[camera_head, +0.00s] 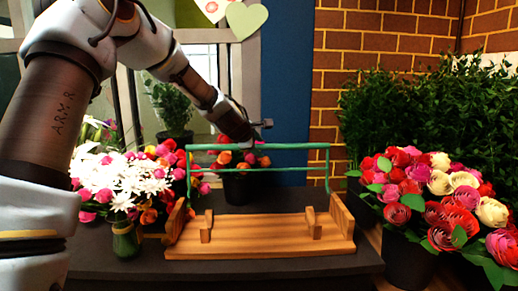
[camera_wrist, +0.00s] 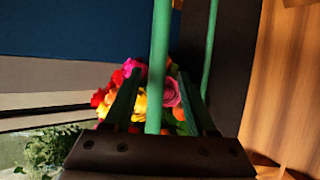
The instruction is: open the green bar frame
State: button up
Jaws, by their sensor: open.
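The green bar frame (camera_head: 290,147) stands upright over a wooden stand (camera_head: 260,236), its long top bar level and its side bars running down to the stand's ends. My gripper (camera_head: 250,142) is at the middle of the top bar, small and partly blended with the flowers behind. In the wrist view my gripper (camera_wrist: 159,78) is open, with one finger on each side of a green bar (camera_wrist: 158,45). The bar appears between the fingers; whether it touches them I cannot tell. A second green bar (camera_wrist: 211,45) runs to the right.
The stand rests on a dark table (camera_head: 300,267). A white-flower bouquet in a green vase (camera_head: 126,241) is close at left. A dark pot (camera_head: 237,187) of flowers stands behind the frame. A large rose bouquet (camera_head: 440,200) fills the right. The table's front strip is clear.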

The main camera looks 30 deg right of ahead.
jog(key=b+v, duration=0.4)
jog(key=v, duration=0.6)
jog(key=s+a+f+m+g+y, duration=0.1)
jog(key=s+a+f+m+y, duration=0.15)
jog(key=a+f, duration=0.55)
jog(key=s+a+f+m+g+y, duration=0.1)
jog(key=s+a+f+m+y, duration=0.2)
jog(key=a, duration=0.9)
jog(key=s+a+f+m+g+y, duration=0.1)
jog(key=s+a+f+m+y, duration=0.2)
jog(key=a+f, duration=0.5)
jog(key=s+a+f+m+g, duration=0.2)
jog(key=s+a+m, duration=0.1)
jog(key=s+a, duration=0.6)
jog(key=a, duration=0.2)
jog(key=shift+a, duration=0.35)
jog(key=shift+m, duration=0.25)
